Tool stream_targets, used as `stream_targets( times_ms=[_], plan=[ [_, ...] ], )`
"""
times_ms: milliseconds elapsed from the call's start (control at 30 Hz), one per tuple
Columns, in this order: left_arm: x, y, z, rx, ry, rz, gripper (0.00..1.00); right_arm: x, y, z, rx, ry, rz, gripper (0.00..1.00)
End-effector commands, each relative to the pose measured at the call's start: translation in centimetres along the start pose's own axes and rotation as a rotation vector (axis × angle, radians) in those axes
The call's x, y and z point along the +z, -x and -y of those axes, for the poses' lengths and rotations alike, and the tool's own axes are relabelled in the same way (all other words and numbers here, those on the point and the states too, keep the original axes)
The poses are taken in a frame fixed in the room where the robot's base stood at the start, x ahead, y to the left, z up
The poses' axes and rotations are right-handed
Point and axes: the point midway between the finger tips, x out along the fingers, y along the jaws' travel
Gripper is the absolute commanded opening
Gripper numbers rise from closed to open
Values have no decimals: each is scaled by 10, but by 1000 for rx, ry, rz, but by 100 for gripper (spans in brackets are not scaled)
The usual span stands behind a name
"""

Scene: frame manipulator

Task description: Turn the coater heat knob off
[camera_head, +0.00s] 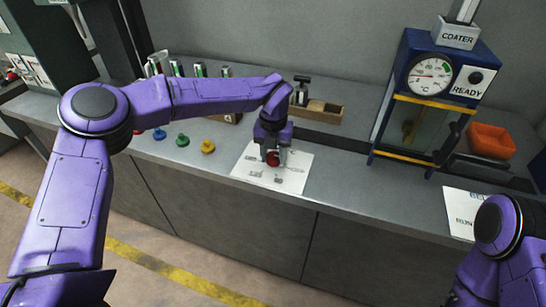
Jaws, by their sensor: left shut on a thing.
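The coater (446,82) stands at the right of the bench, a blue box with a yellow-trimmed glass front. Its round white dial (430,75) has a needle. A small dark knob (475,77) sits on the white "READY" panel, beside the dial. I cannot read its setting. My left gripper (272,156) points down over a white printed sheet (255,174), well left of the coater. It is shut on a small red piece (272,159), at or just above the sheet. My right arm enters at the lower right; its gripper is out of view.
Blue (160,133), green (182,140) and yellow (208,147) pieces lie on the bench (345,185) at left. A wooden holder (322,111) stands behind my left gripper. An orange bin (490,140) and another printed sheet (459,213) are at right.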

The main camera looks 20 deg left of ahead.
Motion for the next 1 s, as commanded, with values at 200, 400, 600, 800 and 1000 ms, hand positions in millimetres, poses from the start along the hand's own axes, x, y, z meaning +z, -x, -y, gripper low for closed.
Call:
stream_targets(
  times_ms=[200, 400, 600, 800, 1000],
  plan=[
    [-1, -3, 0, 2, 67, -4, 13, 2, -5, 0, 0, 0, 0, 43],
    [-1, -2, 0, 2, 91, -4, 13, 2, -6, 1, 0, 0, 0, 43],
    [-1, -2, 0, 2, 94, -5, 13, 2, -6, 0, 0, 0, 0, 43],
    [-1, -2, 0, 2, 94, -5, 56, 2, -6, 0, 0, 0, 0, 43],
    [0, -1, 0, 1, 93, -3, 69, 2, -6, 0, 0, 0, 0, 43]
  ],
)
